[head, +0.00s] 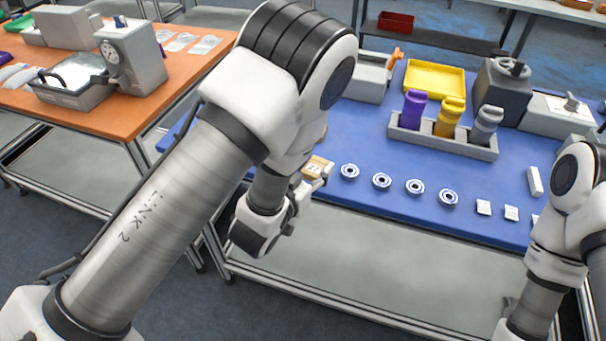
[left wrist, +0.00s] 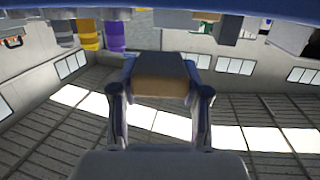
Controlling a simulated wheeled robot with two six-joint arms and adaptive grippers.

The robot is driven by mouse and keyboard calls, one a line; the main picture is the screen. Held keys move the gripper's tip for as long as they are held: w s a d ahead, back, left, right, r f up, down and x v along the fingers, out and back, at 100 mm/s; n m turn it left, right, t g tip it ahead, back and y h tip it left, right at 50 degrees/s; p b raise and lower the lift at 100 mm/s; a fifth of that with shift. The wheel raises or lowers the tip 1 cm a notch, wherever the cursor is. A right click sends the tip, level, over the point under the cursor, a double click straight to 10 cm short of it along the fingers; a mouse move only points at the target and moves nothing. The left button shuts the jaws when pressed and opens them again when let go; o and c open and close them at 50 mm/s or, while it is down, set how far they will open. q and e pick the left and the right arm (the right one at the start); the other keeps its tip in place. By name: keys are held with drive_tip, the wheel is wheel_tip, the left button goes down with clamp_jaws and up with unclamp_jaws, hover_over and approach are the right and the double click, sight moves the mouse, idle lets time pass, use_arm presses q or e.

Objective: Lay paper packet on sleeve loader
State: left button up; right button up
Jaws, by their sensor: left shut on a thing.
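A tan paper packet (head: 318,167) is between the fingers of my left gripper (head: 314,177), near the left part of the blue table's front edge. In the left wrist view the packet (left wrist: 160,78) shows as a tan block, with the two fingers (left wrist: 160,103) shut on its sides. Part of the packet is hidden by the gripper in the head view. I cannot tell for sure which device is the sleeve loader. My right arm shows at the right edge of the head view, but its gripper is out of view.
The blue table (head: 340,215) holds a row of several metal rings (head: 382,181), small white pieces (head: 484,207), a grey rack (head: 440,142) of bottles, a yellow tray (head: 434,79) and grey machines (head: 502,92). An orange table (head: 120,120) stands at the left. My left arm hides part of the scene.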

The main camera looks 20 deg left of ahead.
use_arm(q)
drive_tip(key=shift+w+a+r+p, duration=0.1)
drive_tip(key=shift+w+a+p, duration=0.4)
drive_tip(key=shift+w, duration=0.1)
drive_tip(key=w+a, duration=0.1)
drive_tip(key=w+a+p, duration=0.1)
drive_tip(key=w, duration=0.1)
drive_tip(key=w+a, duration=0.1)
drive_tip(key=w, duration=0.1)
drive_tip(key=shift+a+f, duration=0.25)
drive_tip(key=shift+f, duration=0.05)
drive_tip(key=f+p, duration=0.1)
drive_tip(key=f, duration=0.2)
drive_tip(key=shift+w+f+p, duration=0.1)
drive_tip(key=shift+w+p, duration=0.2)
drive_tip(key=shift+p, duration=0.05)
drive_tip(key=shift+a+f, duration=0.1)
drive_tip(key=shift+f, duration=0.05)
drive_tip(key=shift+f+b, duration=0.2)
drive_tip(key=shift+b, duration=0.15)
drive_tip(key=o, duration=1.3)
use_arm(e)
drive_tip(key=shift+r, duration=0.6)
use_arm(q)
drive_tip(key=shift+r, duration=0.1)
use_arm(e)
drive_tip(key=shift+r, duration=0.1)
